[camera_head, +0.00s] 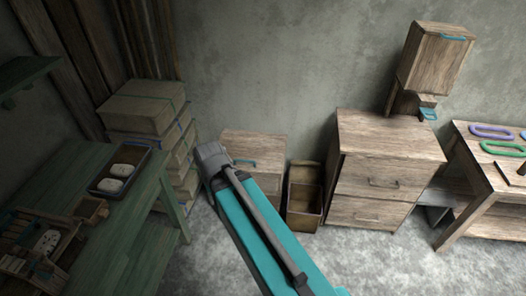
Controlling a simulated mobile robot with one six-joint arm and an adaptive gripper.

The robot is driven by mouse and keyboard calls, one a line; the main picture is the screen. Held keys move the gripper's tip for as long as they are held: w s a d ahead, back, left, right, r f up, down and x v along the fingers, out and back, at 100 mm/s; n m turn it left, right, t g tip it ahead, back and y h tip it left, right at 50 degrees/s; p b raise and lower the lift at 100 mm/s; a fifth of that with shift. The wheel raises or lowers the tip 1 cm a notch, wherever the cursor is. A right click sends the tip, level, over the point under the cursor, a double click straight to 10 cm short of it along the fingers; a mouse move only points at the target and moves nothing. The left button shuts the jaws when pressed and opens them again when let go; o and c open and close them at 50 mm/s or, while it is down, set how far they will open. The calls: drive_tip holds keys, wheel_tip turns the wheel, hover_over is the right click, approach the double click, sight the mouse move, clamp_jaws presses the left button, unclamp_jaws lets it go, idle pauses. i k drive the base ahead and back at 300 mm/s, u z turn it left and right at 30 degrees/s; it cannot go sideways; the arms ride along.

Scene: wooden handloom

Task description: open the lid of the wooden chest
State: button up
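A low wooden chest (258,142) stands on the floor against the back wall, left of the middle. Its flat top looks shut. A short teal bar, which looks like a handle, shows near its front edge, close beside my arm. My teal and grey arm reaches up from the bottom of the view and covers the chest's left and lower front. The arm's grey end block is at the chest's left side. No gripper fingers can be made out.
A narrow open bin (304,211) stands just right of the chest, then a wooden drawer cabinet (391,136). Stacked boxes (146,108) and a green table (118,232) with a tray (132,150) stand on the left. Grey floor (370,262) is clear in front of the cabinet.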

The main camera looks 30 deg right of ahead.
sight(251, 151)
drive_tip(key=z, duration=0.65)
drive_tip(key=k, duration=1.35)
drive_tip(key=z, duration=0.05)
drive_tip(key=i, duration=0.4)
drive_tip(key=z, duration=0.75)
drive_tip(key=i, duration=1.55)
drive_tip(key=u, duration=0.35)
